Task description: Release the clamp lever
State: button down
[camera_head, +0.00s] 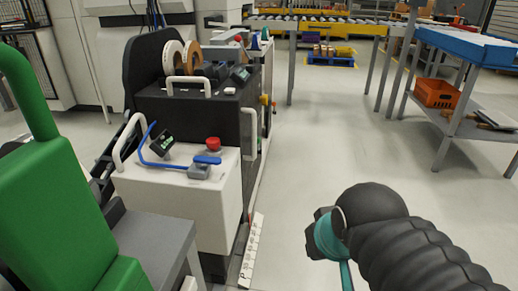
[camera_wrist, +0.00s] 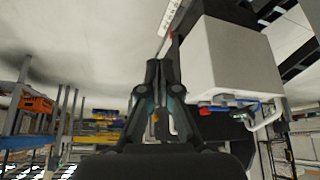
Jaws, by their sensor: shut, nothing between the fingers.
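A blue lever (camera_head: 206,160) sits on a small grey block on top of the white machine cabinet (camera_head: 190,205), in the middle left of the head view. I take it for the clamp lever. In the wrist view the scene is upside down, and blue parts (camera_wrist: 243,106) show at the cabinet's edge, too small to tell the lever apart. My gripper (camera_wrist: 160,66) is shut and empty, in the middle of the wrist view, apart from the cabinet.
A red button (camera_head: 213,143) stands just behind the lever, and a blue cable runs to a small black display (camera_head: 162,144). White handles stick up from the machine. A green block (camera_head: 60,215) is at the near left. Floor to the right is clear up to a workbench (camera_head: 465,125).

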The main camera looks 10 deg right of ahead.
aim_at(258, 143)
jog(key=w+d+f+n+t+b, duration=0.15)
jog(key=w+n+t+b, duration=0.3)
jog(key=w, duration=1.35)
jog(key=w+d+f+n+t+b, duration=0.1)
jog(key=w+f+n+t+b, duration=0.4)
jog(key=w, duration=1.4)
jog(key=w+f+n+t+y+b, duration=0.4)
jog(key=w+f+n+t, duration=0.2)
jog(key=w+f+n, duration=0.6)
notch_tip(258, 143, down, 4)
jog(key=shift+w+a+n+y, duration=0.15)
jog(key=shift+w+n+y, duration=0.2)
jog(key=shift+w, duration=0.8)
jog(key=shift+w, duration=0.1)
jog(key=x, duration=1.3)
jog(key=shift+w+r, duration=0.2)
jog(key=shift+w, duration=0.2)
jog(key=shift+a+r, duration=0.1)
